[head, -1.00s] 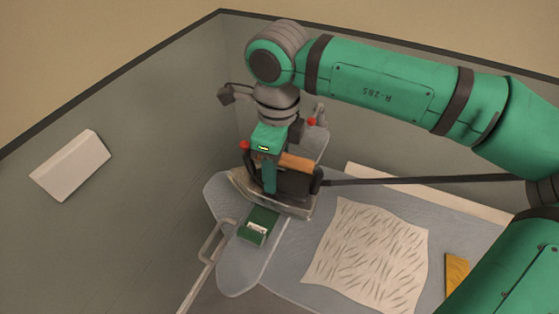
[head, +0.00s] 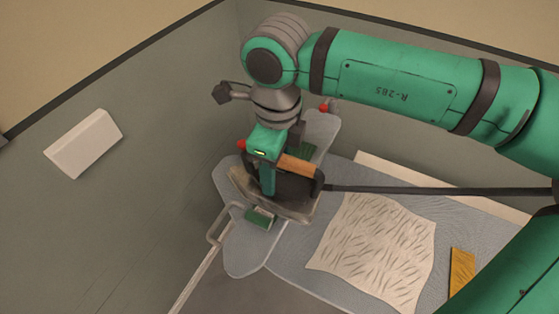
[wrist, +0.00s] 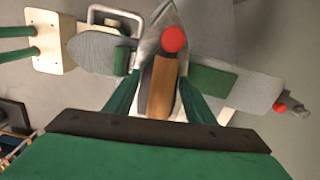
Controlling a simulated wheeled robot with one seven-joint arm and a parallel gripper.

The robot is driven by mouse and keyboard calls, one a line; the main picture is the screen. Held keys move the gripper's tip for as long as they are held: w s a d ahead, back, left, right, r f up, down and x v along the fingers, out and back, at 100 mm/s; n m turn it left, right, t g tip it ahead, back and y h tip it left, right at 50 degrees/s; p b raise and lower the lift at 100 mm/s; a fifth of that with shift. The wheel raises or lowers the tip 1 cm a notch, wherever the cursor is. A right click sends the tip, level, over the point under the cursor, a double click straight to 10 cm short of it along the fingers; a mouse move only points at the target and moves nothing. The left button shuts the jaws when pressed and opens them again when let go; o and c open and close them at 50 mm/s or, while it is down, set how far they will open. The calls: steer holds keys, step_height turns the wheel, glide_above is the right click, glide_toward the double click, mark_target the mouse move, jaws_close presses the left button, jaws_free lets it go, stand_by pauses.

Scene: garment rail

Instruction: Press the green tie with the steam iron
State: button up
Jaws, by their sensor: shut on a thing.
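The steam iron (head: 272,197) has a dark body, a pale metal base and an orange-brown handle (wrist: 162,85). My gripper (head: 268,178) is shut on that handle; both green fingers flank it in the wrist view (wrist: 160,92). The green tie (head: 260,219) lies along the narrow grey pressing board (head: 250,250). The iron is over the tie's middle and hides it there. A short end shows on the near side, and a longer stretch shows on the far side in the wrist view (wrist: 213,82). The base looks low on the tie, but contact is hidden.
A patterned cream cloth (head: 375,250) and a yellow folded cloth (head: 461,272) lie on the wider grey board to the right. A dark hose or bar (head: 440,190) runs right from the iron. A grey wall with a white block (head: 84,144) stands left.

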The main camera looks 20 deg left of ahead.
steer(key=shift+w+d+r, duration=0.1)
steer(key=shift+w, duration=3.65)
steer(key=shift+w+d, duration=0.1)
steer(key=shift+w, duration=3.65)
steer(key=shift+s+a, duration=0.15)
steer(key=shift+s, duration=5.65)
steer(key=shift+s, duration=0.15)
steer(key=shift+s, duration=1.7)
steer(key=shift+w, duration=3.95)
